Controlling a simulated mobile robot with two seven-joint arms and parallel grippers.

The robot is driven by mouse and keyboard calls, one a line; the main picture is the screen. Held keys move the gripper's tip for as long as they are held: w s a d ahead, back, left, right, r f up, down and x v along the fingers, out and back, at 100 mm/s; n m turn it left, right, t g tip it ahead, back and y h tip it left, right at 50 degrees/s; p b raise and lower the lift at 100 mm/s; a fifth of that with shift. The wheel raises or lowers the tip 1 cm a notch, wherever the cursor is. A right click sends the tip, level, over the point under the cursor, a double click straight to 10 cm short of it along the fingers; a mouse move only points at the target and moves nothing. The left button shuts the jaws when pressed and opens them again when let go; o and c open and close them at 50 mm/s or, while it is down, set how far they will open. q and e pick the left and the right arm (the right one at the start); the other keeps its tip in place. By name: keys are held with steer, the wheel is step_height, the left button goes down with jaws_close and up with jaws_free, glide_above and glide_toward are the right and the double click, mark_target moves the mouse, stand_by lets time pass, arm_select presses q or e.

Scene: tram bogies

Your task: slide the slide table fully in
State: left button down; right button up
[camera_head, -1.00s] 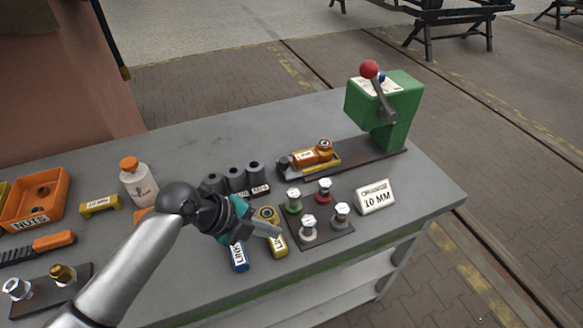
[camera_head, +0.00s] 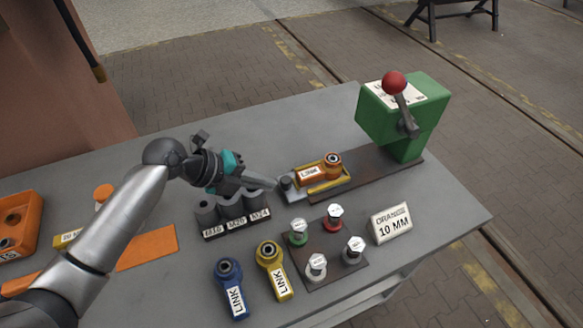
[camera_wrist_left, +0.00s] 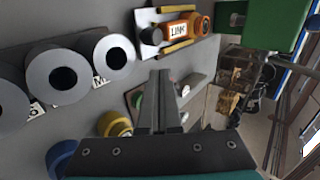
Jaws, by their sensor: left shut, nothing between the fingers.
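The slide table (camera_head: 296,196) is a light plate with yellow rails on a dark base, left of the green press (camera_head: 400,115) and apart from it. An orange link (camera_head: 320,171) lies between its rails. A dark knob (camera_head: 286,184) stands at its left end. My left gripper (camera_head: 274,184) is shut and empty, its tips just left of the knob; I cannot tell if they touch. In the left wrist view the closed fingers (camera_wrist_left: 158,85) point toward the slide table (camera_wrist_left: 150,38), which carries the link (camera_wrist_left: 180,30). My right gripper is not in view.
Grey sockets in a labelled holder (camera_head: 230,225) stand just below my left gripper. A blue link (camera_head: 228,275) and a yellow link (camera_head: 270,257) lie in front. A dark plate with several bolts (camera_head: 325,262) and an "ORANGE 10 MM" sign (camera_head: 391,222) stand right. The bench behind the slide is clear.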

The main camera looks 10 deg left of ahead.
mark_target(346, 176)
arm_select(q)
steer(key=shift+x, duration=1.5)
steer(key=x, duration=0.5)
steer(key=shift+w+d, duration=0.1)
steer(key=shift+w, duration=0.1)
steer(key=shift+x, duration=0.8)
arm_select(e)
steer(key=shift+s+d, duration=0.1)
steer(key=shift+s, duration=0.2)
arm_select(q)
steer(key=shift+d, duration=0.1)
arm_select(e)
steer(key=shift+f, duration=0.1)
arm_select(q)
steer(key=w+d+b, duration=0.2)
steer(key=d+b, duration=0.1)
steer(key=w+d+b, duration=0.3)
steer(key=d, duration=0.1)
steer(key=w+d+b, duration=0.2)
steer(key=d, duration=0.2)
steer(key=shift+w+d+f+b, duration=0.1)
steer(key=shift+w+f+b, duration=0.1)
steer(key=shift+w+b, duration=0.15)
steer(key=shift+w+d+r, duration=0.1)
steer(key=shift+d+r, duration=0.05)
steer(key=shift+d, duration=0.1)
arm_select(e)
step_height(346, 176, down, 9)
arm_select(q)
steer(key=shift+r, duration=0.15)
